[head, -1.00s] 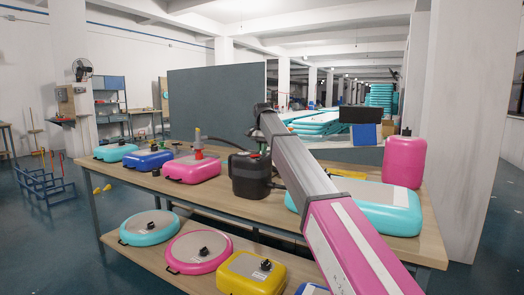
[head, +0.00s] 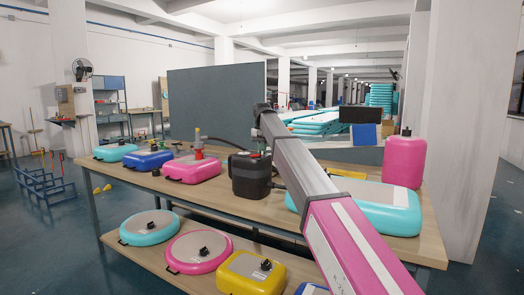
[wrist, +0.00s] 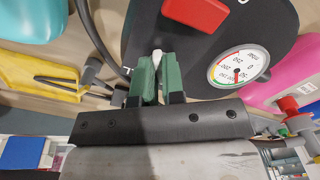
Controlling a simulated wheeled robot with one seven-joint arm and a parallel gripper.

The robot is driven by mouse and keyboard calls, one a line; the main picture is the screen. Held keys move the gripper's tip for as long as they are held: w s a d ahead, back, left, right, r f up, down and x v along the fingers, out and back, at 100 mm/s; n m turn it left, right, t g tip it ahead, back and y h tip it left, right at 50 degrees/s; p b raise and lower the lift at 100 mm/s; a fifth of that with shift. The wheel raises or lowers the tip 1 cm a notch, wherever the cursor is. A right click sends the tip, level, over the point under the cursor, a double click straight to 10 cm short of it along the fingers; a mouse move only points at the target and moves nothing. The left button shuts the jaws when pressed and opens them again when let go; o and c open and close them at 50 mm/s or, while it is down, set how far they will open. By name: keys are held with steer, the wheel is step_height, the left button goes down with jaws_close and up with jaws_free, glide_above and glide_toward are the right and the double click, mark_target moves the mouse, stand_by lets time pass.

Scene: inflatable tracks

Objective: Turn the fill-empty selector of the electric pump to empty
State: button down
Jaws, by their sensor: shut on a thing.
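The electric pump (head: 249,177) is a black unit on the table, left of my arm in the head view. In the wrist view its black top panel (wrist: 205,48) shows a red part (wrist: 196,13) and a round pressure gauge (wrist: 240,67). The fill-empty selector (wrist: 157,57) shows only as a small pale tip between my fingers; the rest is hidden, so its setting cannot be read. My gripper (wrist: 158,80), with green fingers, is shut on the selector. In the head view my arm hides most of the gripper.
Pink (head: 193,169), blue (head: 150,160) and turquoise inflatables stand left of the pump. A large turquoise inflatable (head: 390,213) and a pink canister (head: 404,162) are at right. A dark hose runs from the pump. More inflatables lie on the lower shelf (head: 150,258).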

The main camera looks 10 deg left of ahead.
steer(key=shift+n, duration=0.6)
steer(key=c, duration=1.2)
jaws_free()
steer(key=shift+m, duration=0.3)
